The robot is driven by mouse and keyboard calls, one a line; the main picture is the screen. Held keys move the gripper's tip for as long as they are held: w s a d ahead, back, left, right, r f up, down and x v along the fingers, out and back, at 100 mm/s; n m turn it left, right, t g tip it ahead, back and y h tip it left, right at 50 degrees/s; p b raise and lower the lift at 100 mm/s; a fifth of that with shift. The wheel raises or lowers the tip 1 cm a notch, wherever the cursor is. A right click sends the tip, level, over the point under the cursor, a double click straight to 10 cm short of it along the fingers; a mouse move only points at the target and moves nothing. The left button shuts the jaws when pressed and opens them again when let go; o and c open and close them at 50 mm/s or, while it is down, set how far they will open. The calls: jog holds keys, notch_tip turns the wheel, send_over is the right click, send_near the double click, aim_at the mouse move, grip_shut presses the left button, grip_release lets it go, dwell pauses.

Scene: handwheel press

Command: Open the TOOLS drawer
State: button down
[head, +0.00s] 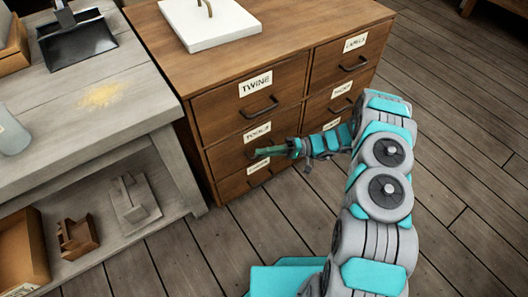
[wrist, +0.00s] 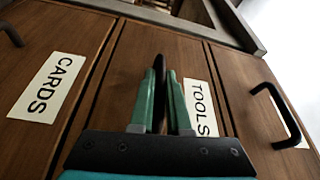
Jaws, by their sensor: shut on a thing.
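The TOOLS drawer (head: 224,155) is a brown wooden drawer in the left column of the cabinet, below the TWINE drawer. Its white TOOLS label (wrist: 200,107) shows in the wrist view just right of my fingers. The drawer front looks flush with its neighbours. My gripper (head: 262,152) reaches the drawer front. In the wrist view its green fingers (wrist: 161,85) are shut on the dark TOOLS drawer handle (wrist: 159,65), one finger on each side. Most of the handle is hidden between and behind the fingers.
The TWINE drawer (head: 238,107) with its handle is directly above. The CARDS drawer, with its label (wrist: 48,88) in the wrist view, is on the other side. A grey workbench (head: 80,115) stands close on the left. Plank floor (head: 465,170) to the right is clear.

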dwell(0.4)
jog(key=s+d+b, duration=0.2)
jog(key=s+d, duration=0.8)
jog(key=s, duration=0.5)
jog(key=s+d+b, duration=0.2)
jog(key=s+d, duration=0.9)
jog(key=s, duration=0.5)
jog(key=shift+b, duration=0.4)
jog(key=c, duration=0.9)
grip_release()
jog(key=shift+d, duration=0.1)
jog(key=shift+v, duration=3.85)
